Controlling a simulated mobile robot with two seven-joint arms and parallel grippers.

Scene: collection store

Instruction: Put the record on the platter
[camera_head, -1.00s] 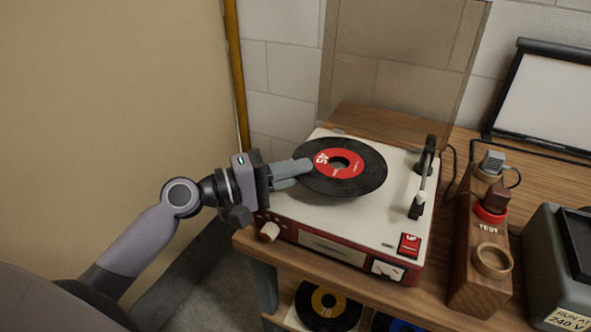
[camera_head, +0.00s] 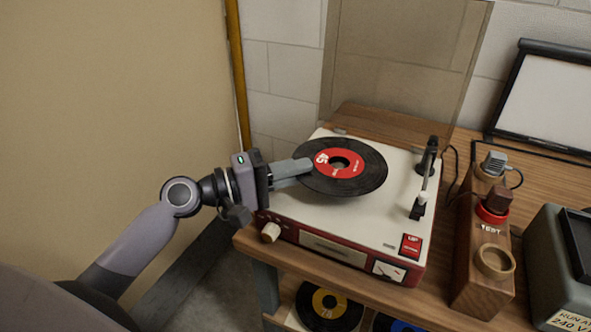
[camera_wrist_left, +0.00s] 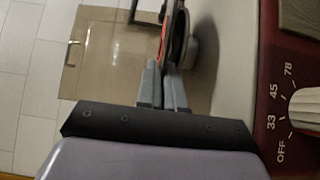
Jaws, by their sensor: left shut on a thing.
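The black record with a red label (camera_head: 329,157) is over the turntable's deck at its left rear. My left gripper (camera_head: 308,167) is shut on the record's left edge. In the left wrist view the gripper (camera_wrist_left: 164,75) pinches the record (camera_wrist_left: 166,40), seen nearly edge-on, with the dark platter (camera_wrist_left: 181,45) close beside it. In the head view the record hides the platter, and I cannot tell whether they touch. The cream and red turntable (camera_head: 385,225) has its tonearm (camera_head: 425,178) at the right, clear of the record. My right gripper is not in view.
The turntable's clear lid (camera_head: 400,65) stands open behind. A wooden block with plugs (camera_head: 478,270) and a grey box (camera_head: 555,265) stand to the right. A dial (camera_wrist_left: 310,112) is at the deck's front left. Records (camera_head: 328,305) lie on the shelf below.

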